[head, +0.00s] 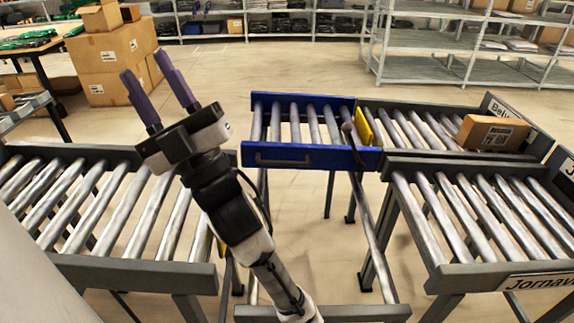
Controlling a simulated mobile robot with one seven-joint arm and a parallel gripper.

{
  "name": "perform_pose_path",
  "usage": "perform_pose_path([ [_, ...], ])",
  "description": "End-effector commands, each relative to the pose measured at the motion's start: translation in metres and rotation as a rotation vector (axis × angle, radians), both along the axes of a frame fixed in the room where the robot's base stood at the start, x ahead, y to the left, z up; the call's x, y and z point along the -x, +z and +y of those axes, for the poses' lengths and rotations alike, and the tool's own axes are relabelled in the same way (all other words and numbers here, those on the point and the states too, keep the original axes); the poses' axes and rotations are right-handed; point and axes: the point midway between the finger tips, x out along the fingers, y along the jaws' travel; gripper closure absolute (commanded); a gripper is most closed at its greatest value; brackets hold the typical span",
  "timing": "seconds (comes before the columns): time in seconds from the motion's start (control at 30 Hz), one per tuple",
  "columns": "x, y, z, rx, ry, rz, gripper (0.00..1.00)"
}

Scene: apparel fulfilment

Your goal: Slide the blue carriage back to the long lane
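The blue carriage (312,157) is a short roller bed with blue sides and a bar handle (283,160) on its front wall. It stands at the far end of its rails (375,245), lined up with the far right roller lane (437,160). A roller lane (130,272) at the left lies nearer than the carriage, across the open rail gap from the near right lane (487,275). No sign shows which lane is the long one. My gripper (143,63) is raised left of the carriage, apart from it, with its two purple fingers open and empty.
A cardboard box (492,133) lies on the far right lane. A yellow piece (364,127) and a dark ball-topped lever (348,128) stand at the carriage's right edge. Stacked cartons (105,70) and grey shelving (415,68) are behind. The floor behind the carriage is clear.

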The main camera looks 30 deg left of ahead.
Motion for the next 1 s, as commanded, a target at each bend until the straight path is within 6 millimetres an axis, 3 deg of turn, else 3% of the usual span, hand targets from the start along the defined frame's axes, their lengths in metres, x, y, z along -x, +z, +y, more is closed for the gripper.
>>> perform_pose_path([
  [0.03, -0.029, -0.022, 0.014, 0.084, -0.093, -0.001, 0.65],
  [0.23, -0.132, -0.116, 0.051, 0.438, -0.395, -0.032, 0.65],
  [0.37, -0.201, -0.194, 0.050, 0.692, -0.556, -0.063, 0.65],
  [0.5, -0.265, -0.282, 0.025, 0.959, -0.676, -0.102, 0.65],
  [0.6, -0.294, -0.334, 0.002, 1.115, -0.719, -0.128, 0.65],
  [0.73, -0.315, -0.379, -0.022, 1.244, -0.737, -0.150, 0.65],
  [0.87, -0.322, -0.396, -0.031, 1.295, -0.740, -0.161, 0.65],
  [1.0, -0.327, -0.397, -0.023, 1.300, -0.738, -0.165, 0.65],
])
